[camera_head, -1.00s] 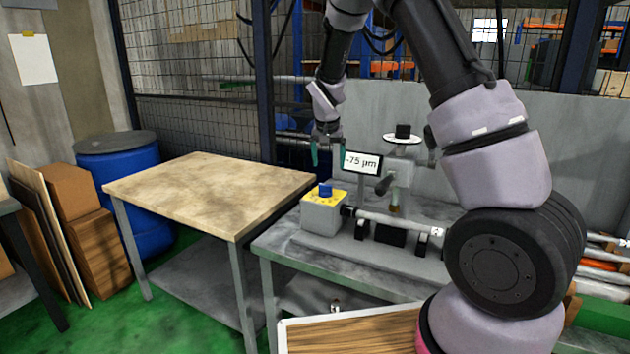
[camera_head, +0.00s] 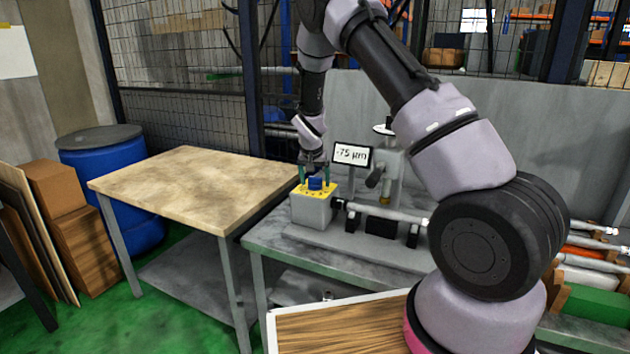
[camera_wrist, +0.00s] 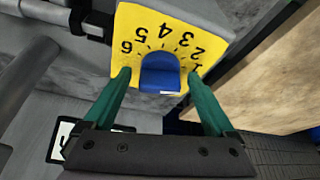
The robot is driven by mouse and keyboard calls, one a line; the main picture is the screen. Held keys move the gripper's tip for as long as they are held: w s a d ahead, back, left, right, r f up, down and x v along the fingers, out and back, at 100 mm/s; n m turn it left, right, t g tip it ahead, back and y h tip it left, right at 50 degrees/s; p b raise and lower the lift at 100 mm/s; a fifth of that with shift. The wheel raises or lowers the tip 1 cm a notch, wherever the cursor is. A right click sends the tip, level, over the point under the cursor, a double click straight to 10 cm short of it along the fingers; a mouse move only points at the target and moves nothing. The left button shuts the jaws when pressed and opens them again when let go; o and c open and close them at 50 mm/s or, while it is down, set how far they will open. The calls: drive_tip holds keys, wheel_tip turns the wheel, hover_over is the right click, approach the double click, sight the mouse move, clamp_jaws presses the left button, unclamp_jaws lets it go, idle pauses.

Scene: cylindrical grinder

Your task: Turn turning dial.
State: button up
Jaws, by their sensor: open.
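The blue turning dial (camera_head: 316,184) sits on the yellow numbered plate (camera_head: 329,189) on top of a grey box (camera_head: 312,209). In the wrist view the dial (camera_wrist: 160,72) lies between and just ahead of the fingertips, on the yellow plate (camera_wrist: 140,22) with black numbers 2 to 6 readable. My gripper (camera_head: 315,172) points down over the dial. Its two green fingers (camera_wrist: 158,78) are open, one on each side of the dial, with visible gaps. A display (camera_head: 352,154) behind the box reads -75 µm.
The grinder bench (camera_head: 285,236) carries a horizontal shaft (camera_head: 385,213) and a grey column to the right of the dial box. A wooden-topped table (camera_head: 200,185) stands close on the left. A blue barrel (camera_head: 110,180) and brown boxes (camera_head: 72,215) are farther left.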

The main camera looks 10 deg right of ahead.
drive_tip(key=shift+c, duration=0.3)
drive_tip(key=c, duration=1.3)
drive_tip(key=shift+o, duration=0.2)
drive_tip(key=shift+d+n, duration=0.1)
drive_tip(key=shift+n, duration=0.3)
drive_tip(key=n+y, duration=0.2)
drive_tip(key=n, duration=0.2)
drive_tip(key=shift+d+n, duration=0.15)
drive_tip(key=shift+n, duration=0.15)
drive_tip(key=n+y, duration=0.1)
drive_tip(key=n, duration=0.2)
drive_tip(key=n+y, duration=0.1)
drive_tip(key=n, duration=0.2)
drive_tip(key=shift+g, duration=0.3)
drive_tip(key=shift+n, duration=0.3)
